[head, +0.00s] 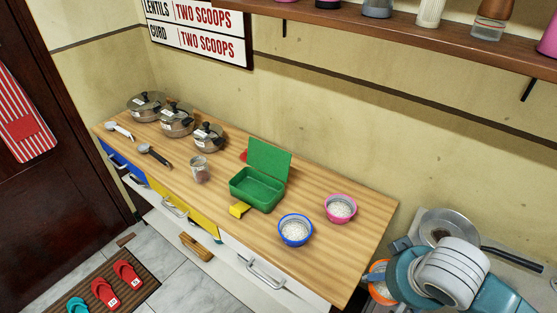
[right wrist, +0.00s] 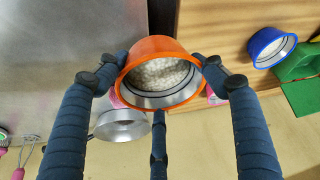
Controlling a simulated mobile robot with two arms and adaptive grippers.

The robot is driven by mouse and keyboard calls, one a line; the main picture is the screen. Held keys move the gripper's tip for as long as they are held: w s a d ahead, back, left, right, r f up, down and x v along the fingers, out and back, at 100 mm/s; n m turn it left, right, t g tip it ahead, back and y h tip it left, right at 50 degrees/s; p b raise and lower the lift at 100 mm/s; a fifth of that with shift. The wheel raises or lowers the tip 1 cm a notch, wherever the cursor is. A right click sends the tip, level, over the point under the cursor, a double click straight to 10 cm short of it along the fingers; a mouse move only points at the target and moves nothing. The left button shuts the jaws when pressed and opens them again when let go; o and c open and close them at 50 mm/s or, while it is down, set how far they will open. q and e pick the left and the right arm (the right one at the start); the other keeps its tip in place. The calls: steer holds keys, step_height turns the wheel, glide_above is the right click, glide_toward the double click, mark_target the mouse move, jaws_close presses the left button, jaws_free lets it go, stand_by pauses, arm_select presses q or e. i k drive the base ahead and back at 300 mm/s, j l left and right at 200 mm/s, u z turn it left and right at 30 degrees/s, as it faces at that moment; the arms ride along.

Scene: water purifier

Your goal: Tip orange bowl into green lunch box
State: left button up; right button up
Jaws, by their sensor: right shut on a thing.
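The green lunch box (head: 262,204) stands open on the wooden counter, its lid raised at the back. Its inside looks empty. Part of it shows at the right edge of the right wrist view (right wrist: 300,66). The orange bowl (head: 382,292) is past the counter's right end, partly hidden by my arm. In the right wrist view the orange bowl (right wrist: 158,48) holds white grains. My right gripper (head: 386,276) is shut on this bowl, with fingers on both sides and one below in the right wrist view. My left gripper is not in view.
A blue bowl (head: 295,231) and a pink bowl (head: 341,208), both with white grains, stand right of the lunch box. A glass jar (head: 199,169), lidded pots (head: 176,120) and scoops (head: 153,154) are to its left. A pan (head: 448,229) lies at the right.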

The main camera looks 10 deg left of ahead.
mark_target(262, 193)
steer(key=i+j+z, duration=0.15)
steer(key=j+z, duration=0.2)
steer(key=i+j+z, duration=0.1)
steer(key=j+z, duration=0.25)
steer(key=i+j+z, duration=0.1)
steer(key=j, duration=0.5)
steer(key=i+j+z, duration=0.1)
steer(key=j, duration=0.5)
steer(key=j+z, duration=0.1)
steer(key=j, duration=0.5)
steer(key=i, duration=0.05)
